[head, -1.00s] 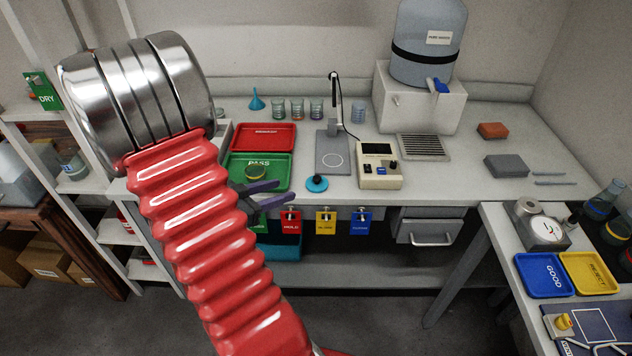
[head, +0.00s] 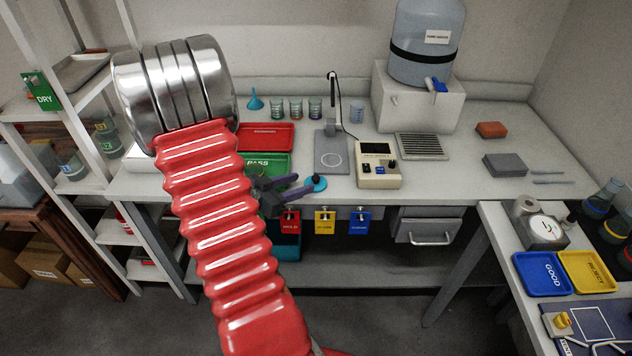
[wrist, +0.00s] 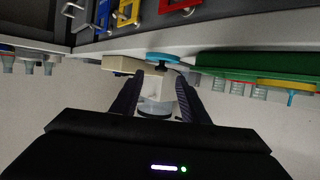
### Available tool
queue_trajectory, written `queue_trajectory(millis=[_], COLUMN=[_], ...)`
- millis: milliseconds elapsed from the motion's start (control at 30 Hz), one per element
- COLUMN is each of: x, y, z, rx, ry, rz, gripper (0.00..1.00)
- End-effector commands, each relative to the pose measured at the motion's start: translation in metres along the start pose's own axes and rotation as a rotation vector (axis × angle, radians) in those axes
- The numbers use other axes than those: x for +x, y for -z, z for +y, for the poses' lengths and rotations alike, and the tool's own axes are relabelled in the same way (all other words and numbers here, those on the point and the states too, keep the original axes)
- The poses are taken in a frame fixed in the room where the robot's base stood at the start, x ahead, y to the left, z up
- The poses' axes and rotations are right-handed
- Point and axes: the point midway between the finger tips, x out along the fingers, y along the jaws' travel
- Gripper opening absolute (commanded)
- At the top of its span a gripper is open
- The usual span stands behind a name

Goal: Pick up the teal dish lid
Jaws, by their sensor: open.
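The teal dish lid (head: 319,182) is a small round disc with a dark knob, lying near the front edge of the bench, below the grey stand plate. In the wrist view the lid (wrist: 168,57) shows edge-on, just past the fingertips and roughly in line with the gap between them. My gripper (head: 304,184) is open with its two dark fingers pointing right at the lid. In the wrist view my gripper (wrist: 161,78) has nothing held between its fingers. I cannot tell whether a finger touches the lid.
Behind the lid stand a plate with a post (head: 331,152) and a cream meter box (head: 379,166). A green PASS tray (head: 262,162) and a red tray (head: 265,137) lie to the left. Padlocks with coloured tags (head: 325,222) hang below the bench edge.

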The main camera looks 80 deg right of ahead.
Motion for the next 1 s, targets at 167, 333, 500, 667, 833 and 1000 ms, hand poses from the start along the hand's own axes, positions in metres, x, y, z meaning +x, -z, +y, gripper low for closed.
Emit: queue_trajectory(millis=[167, 333, 500, 667, 833, 1000], x=[0.009, 0.009, 0.011, 0.026, 0.049, 0.060], y=[0.000, 0.000, 0.000, -0.001, -0.001, -0.001], z=[0.000, 0.000, 0.000, -0.001, -0.002, -0.002], rx=[0.000, 0.000, 0.000, 0.000, 0.000, 0.000], ry=[0.000, 0.001, 0.000, -0.002, -0.003, -0.001], rz=[0.000, 0.000, 0.000, 0.000, 0.000, 0.000], gripper=[0.41, 0.41, 0.41, 0.41, 0.41, 0.41])
